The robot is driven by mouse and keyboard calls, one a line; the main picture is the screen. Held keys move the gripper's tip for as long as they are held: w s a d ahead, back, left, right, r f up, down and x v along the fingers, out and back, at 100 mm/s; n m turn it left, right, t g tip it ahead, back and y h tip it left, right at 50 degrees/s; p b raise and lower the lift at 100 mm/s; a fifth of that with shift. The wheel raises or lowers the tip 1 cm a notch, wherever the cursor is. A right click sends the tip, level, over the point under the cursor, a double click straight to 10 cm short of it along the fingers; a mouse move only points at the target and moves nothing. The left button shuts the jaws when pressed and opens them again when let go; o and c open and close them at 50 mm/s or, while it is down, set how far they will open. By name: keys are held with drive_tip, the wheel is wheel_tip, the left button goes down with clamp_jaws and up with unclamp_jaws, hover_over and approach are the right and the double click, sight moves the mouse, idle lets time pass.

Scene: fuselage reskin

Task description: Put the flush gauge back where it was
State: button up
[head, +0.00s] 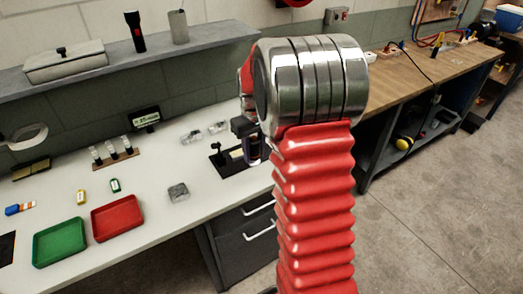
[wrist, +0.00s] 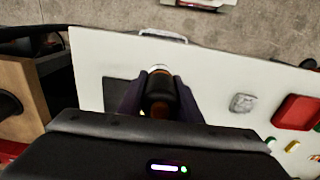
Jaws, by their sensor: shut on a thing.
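My gripper (wrist: 158,92) is shut on a dark, round-bodied thing with orange-brown bands and a pale tip, which I take to be the flush gauge (wrist: 159,88). The fingers lie on either side of it. In the head view my gripper (head: 252,146) is partly hidden by my arm, above the right part of the white bench (head: 150,180). A black mat (head: 228,168) lies below and beside it; it also shows in the wrist view (wrist: 115,91). Whether the gauge touches the bench cannot be told.
A grey metal block (head: 178,192), a red tray (head: 117,218) and a green tray (head: 59,244) lie left of the mat. Farther back are a rack of small vials (head: 114,153), a small display (head: 145,117) and clear pieces (head: 204,132). A shelf (head: 130,62) overhangs the back.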

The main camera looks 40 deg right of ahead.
drive_tip(key=w+a+f, duration=0.1)
drive_tip(key=w+a, duration=0.1)
drive_tip(key=a, duration=0.9)
drive_tip(key=w+a+f, duration=0.1)
drive_tip(key=w+a, duration=0.1)
drive_tip(key=a, duration=0.9)
drive_tip(key=shift+w+f+n, duration=0.3)
drive_tip(key=shift+f, duration=0.05)
drive_tip(key=shift+d, duration=0.1)
